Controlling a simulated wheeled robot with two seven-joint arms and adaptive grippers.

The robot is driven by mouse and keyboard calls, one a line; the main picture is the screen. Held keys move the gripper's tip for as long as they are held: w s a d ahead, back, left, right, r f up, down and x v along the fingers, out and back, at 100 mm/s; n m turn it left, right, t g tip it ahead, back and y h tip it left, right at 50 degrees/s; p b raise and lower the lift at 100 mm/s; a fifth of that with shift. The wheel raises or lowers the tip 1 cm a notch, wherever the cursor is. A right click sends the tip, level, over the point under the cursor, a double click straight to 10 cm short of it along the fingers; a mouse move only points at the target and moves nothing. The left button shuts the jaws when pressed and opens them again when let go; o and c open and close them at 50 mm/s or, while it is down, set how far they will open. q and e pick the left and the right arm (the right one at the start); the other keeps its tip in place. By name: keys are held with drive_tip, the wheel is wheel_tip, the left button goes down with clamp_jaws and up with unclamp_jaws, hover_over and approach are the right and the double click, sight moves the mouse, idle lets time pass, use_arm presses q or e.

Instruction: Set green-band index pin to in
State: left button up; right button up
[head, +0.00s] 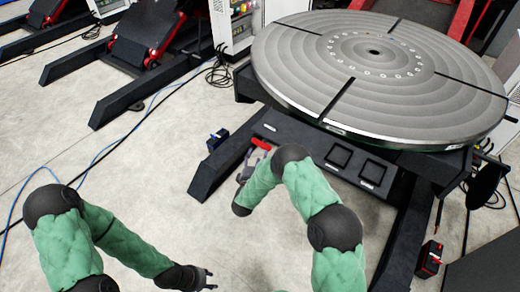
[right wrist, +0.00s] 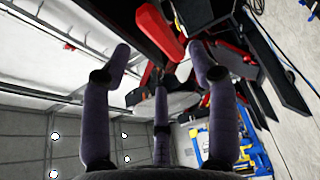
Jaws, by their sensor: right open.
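The tilting positioner has a large grey round table (head: 370,95) on a dark frame. A red handle-like part (head: 262,144) shows at the frame's left side, just beyond my right gripper (head: 249,163). In the right wrist view, my right gripper (right wrist: 161,62) has its fingers spread and empty, with a red bar (right wrist: 158,30) just past the fingertips, apart from them as far as I can see. No green band shows in either view, so I cannot pick out the index pin. My left gripper (head: 203,279) is low in the head view, fingers apart and empty, away from the positioner.
A small dark blue box (head: 218,138) sits on the frame's left foot. A red and black box (head: 429,258) stands at the lower right. Cables (head: 95,165) lie on the floor at left. A white control cabinet (head: 235,22) stands behind. The floor at left is mostly clear.

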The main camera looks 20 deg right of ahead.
drive_tip(key=v, duration=0.5)
drive_tip(key=shift+f, duration=0.1)
idle(0.4)
drive_tip(key=s+a+f+m+g+y, duration=0.4)
drive_tip(key=s+f+m+g+y, duration=0.3)
drive_tip(key=s+f+y, duration=0.5)
drive_tip(key=s+a+f+m+g, duration=0.1)
drive_tip(key=s+m+g, duration=0.1)
drive_tip(key=s, duration=0.5)
drive_tip(key=s+a+f+m+g, duration=0.1)
drive_tip(key=s+m+g, duration=0.2)
drive_tip(key=s, duration=0.4)
drive_tip(key=s+a+f+m+g+y, duration=0.1)
drive_tip(key=s+m+g, duration=0.1)
drive_tip(key=s, duration=0.5)
drive_tip(key=shift+g, duration=0.6)
